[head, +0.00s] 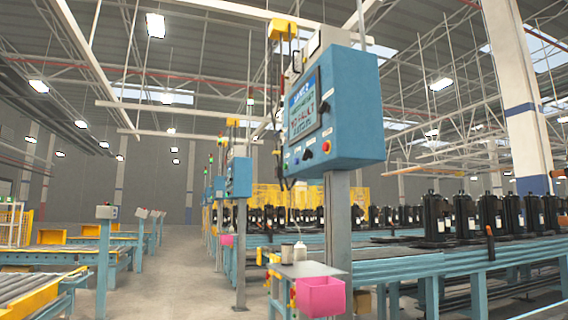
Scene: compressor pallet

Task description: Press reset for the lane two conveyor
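A blue control box (352,108) stands on a grey post (337,215) near the middle of the head view. Its face is turned to the left and seen at a slant. A lit screen (304,105) on it has a blue top band and large text that seems to read "no fault active"; the lane name is too small to read surely. I cannot tell which is reset. My gripper is not in view.
A pink bin (320,296) hangs low by the post, beside a small grey table (300,269) with bottles. A conveyor with black compressors (437,217) runs to the right. More blue boxes (238,177) stand farther back. Free floor (180,280) lies at left centre, beside roller conveyors.

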